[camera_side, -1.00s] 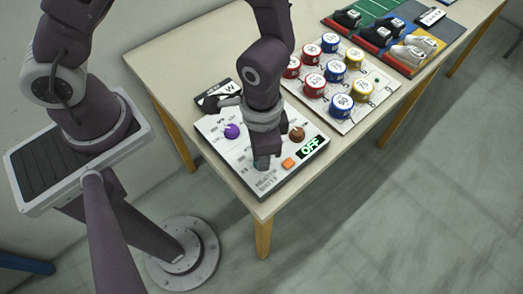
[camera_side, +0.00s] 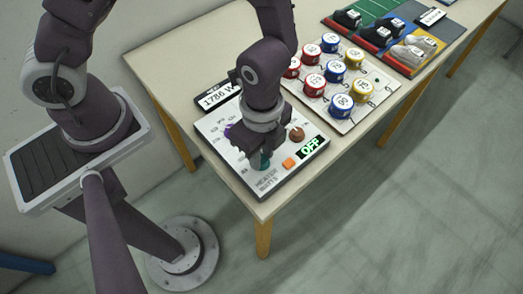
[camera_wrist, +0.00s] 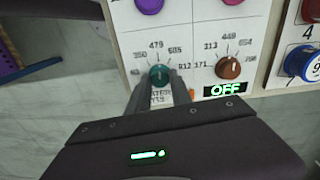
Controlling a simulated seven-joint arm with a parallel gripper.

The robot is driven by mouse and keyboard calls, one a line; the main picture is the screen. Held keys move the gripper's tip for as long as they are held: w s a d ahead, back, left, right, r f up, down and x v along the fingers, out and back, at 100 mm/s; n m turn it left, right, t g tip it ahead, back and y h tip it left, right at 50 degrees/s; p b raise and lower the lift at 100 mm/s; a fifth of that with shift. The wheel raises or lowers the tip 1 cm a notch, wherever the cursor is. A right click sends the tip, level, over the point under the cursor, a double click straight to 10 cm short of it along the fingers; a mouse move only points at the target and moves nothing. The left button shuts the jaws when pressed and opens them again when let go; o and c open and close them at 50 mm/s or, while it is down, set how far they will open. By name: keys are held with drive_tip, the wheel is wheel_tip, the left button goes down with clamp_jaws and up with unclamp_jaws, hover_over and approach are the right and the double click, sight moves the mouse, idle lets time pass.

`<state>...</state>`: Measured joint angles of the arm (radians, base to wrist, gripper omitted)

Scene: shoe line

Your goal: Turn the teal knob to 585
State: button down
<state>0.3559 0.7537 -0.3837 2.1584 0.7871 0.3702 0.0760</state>
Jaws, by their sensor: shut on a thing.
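The teal knob (camera_wrist: 159,75) is on the white control panel (camera_wrist: 190,38), with printed numbers around it, among them 479 above and what looks like 585 at its upper right. My gripper (camera_wrist: 158,82) is shut on the knob, one finger on each side. In the side view the teal knob (camera_side: 262,160) shows between the fingers of my gripper (camera_side: 258,160), near the panel's front corner. I cannot clearly read which number the knob's pointer faces.
A brown knob (camera_side: 297,135), an orange button (camera_side: 288,162) and a green OFF display (camera_side: 311,146) lie right of it. A purple knob (camera_wrist: 150,4) is beyond. A sign reading about 1700 W (camera_side: 220,96) stands behind. Numbered cans stand on a board (camera_side: 378,99).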

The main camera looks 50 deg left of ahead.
drive_tip(key=m, duration=0.7)
idle(0.6)
drive_tip(key=c, duration=1.1)
unclamp_jaws()
drive_tip(key=shift+c, duration=0.2)
wheel_tip(320, 180, up, 7)
drive_tip(key=shift+r, duration=0.1)
